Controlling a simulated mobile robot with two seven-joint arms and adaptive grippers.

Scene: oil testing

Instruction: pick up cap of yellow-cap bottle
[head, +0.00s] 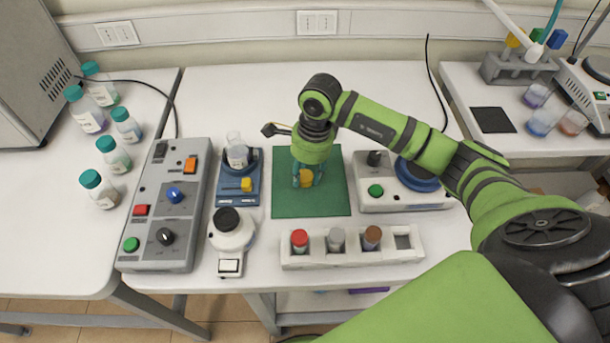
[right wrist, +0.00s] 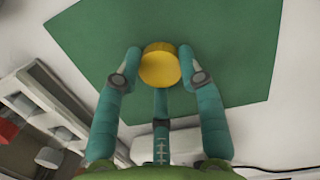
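A round yellow cap (head: 306,177) is at the green mat (head: 312,207), between the fingers of my right gripper. The right wrist view shows the cap (right wrist: 160,66) over the mat (right wrist: 235,45), with a teal finger close on either side and the third finger on the near side. My right gripper (right wrist: 160,68) points down around the cap. The fingertips sit at or very near its rim; I cannot tell whether they press on it. No bottle body shows below the cap, so I cannot tell what it rests on. My left gripper is out of view.
A white rack (head: 340,258) in front of the mat holds red-, grey- and brown-topped bottles; its right slot looks empty. A blue device (head: 238,185) with a flask stands left of the mat, and a stirrer-like device (head: 377,205) stands right. The table behind is clear.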

